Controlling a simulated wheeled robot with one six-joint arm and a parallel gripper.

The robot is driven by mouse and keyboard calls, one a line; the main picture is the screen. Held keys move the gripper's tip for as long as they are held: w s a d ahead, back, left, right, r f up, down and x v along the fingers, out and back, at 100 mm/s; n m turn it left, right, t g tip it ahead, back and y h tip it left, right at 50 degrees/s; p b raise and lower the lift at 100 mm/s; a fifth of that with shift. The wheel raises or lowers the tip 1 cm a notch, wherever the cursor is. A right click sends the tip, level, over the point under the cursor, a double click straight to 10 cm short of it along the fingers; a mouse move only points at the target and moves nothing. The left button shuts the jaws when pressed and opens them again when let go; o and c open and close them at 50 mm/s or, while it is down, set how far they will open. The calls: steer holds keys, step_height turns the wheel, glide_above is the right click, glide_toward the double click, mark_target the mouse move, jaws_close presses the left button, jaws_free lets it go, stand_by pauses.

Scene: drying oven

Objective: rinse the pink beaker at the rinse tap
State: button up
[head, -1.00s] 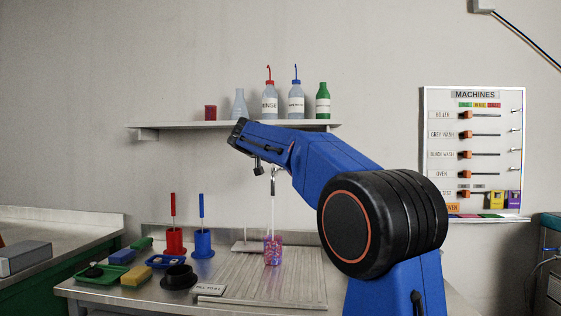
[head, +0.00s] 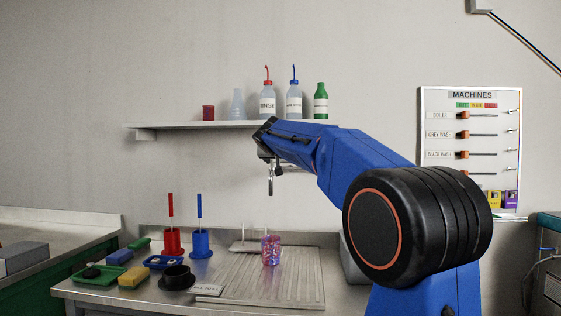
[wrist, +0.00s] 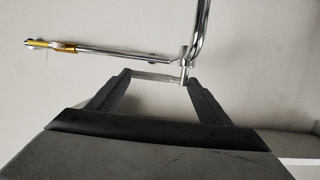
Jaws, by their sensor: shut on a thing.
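The pink beaker (head: 272,250), speckled with blue, stands upright on the ribbed drainboard (head: 240,285) below the rinse tap (head: 270,182). A short pale streak shows just above the beaker, with no unbroken stream from the spout. In the wrist view, the tap's curved pipe (wrist: 199,45) rises at the right. My gripper (wrist: 155,78) is shut on a flat metal bar, seemingly the tap lever (wrist: 155,77), beside the pipe. In the head view, my arm mostly hides my gripper and the upper tap. The beaker is apart from my gripper.
A shelf (head: 215,125) with bottles and a flask is behind my arm. Red (head: 172,240) and blue (head: 201,242) brush holders, a black ring-shaped stand (head: 177,278) and sponges stand left of the drainboard. A long rod (wrist: 110,50) with an orange end extends left of the pipe.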

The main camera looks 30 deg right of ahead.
steer(key=o, duration=1.1)
steer(key=v, duration=1.7)
steer(key=s+a+f+n+g+y, duration=0.2)
steer(key=s+a+f, duration=0.2)
steer(key=s+f, duration=0.8)
steer(key=s+a+f+n+g+y, duration=0.2)
steer(key=s+f, duration=1.1)
steer(key=f, duration=0.8)
steer(key=s+a+f+n+g+y, duration=0.2)
steer(key=s+a+f+g+y, duration=0.1)
steer(key=s+f, duration=0.9)
step_height(320, 180, down, 5)
steer(key=a+y, duration=0.1)
steer(key=a, duration=0.1)
steer(key=shift+s+a+r+n, duration=0.2)
steer(key=shift+s+a+n, duration=0.15)
steer(key=shift+n, duration=0.05)
